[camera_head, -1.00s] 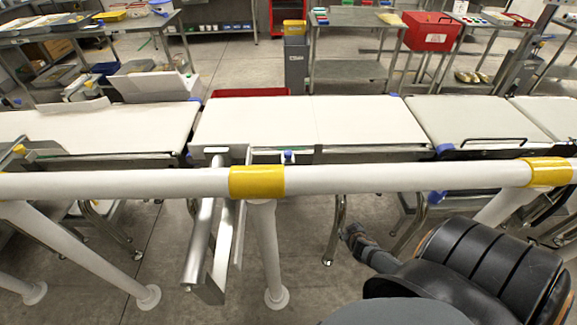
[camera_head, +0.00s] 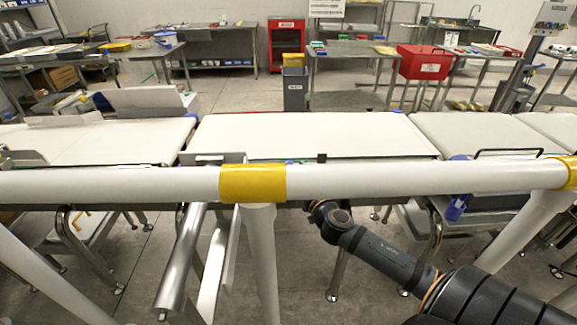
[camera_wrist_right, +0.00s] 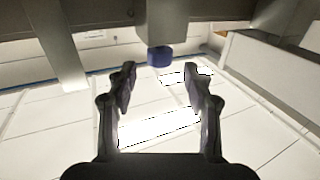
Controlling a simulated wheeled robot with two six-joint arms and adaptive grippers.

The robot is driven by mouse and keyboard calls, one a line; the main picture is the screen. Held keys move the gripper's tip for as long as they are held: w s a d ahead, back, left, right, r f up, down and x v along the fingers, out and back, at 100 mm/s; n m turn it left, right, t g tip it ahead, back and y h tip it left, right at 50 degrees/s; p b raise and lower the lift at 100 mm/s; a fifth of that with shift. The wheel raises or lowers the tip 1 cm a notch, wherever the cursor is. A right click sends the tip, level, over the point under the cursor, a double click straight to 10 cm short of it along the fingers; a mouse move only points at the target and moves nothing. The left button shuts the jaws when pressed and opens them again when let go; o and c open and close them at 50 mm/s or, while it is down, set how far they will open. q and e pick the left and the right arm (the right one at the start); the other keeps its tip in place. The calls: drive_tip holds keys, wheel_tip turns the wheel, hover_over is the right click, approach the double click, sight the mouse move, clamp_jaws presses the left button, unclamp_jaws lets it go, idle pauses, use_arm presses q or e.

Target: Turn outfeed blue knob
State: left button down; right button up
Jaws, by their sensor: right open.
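In the right wrist view, a blue knob (camera_wrist_right: 160,56) sticks out from the end of a grey metal housing (camera_wrist_right: 164,22). My right gripper (camera_wrist_right: 158,88) is open and empty, with its fingertips on either side of the line to the knob. The knob appears beyond the fingertips, and I see no contact. In the head view my right arm reaches under the white rail, which hides the gripper. Blue parts (camera_head: 456,205) also show by the right-hand belt section, below the rail. My left gripper is out of view.
A white rail (camera_head: 400,178) with yellow bands (camera_head: 253,183) crosses in front of the belt (camera_head: 310,134). Its white posts (camera_head: 262,260) stand near my right arm. A steel bar frame (camera_head: 182,260) hangs left of centre. Tables and a red box (camera_head: 423,63) are far behind.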

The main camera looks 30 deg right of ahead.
sight(289, 162)
drive_tip(key=w, duration=0.2)
drive_tip(key=w+p, duration=0.1)
drive_tip(key=w, duration=0.1)
drive_tip(key=shift+w+d+r, duration=0.1)
drive_tip(key=shift+d, duration=0.25)
drive_tip(key=shift+w, duration=0.3)
clamp_jaws()
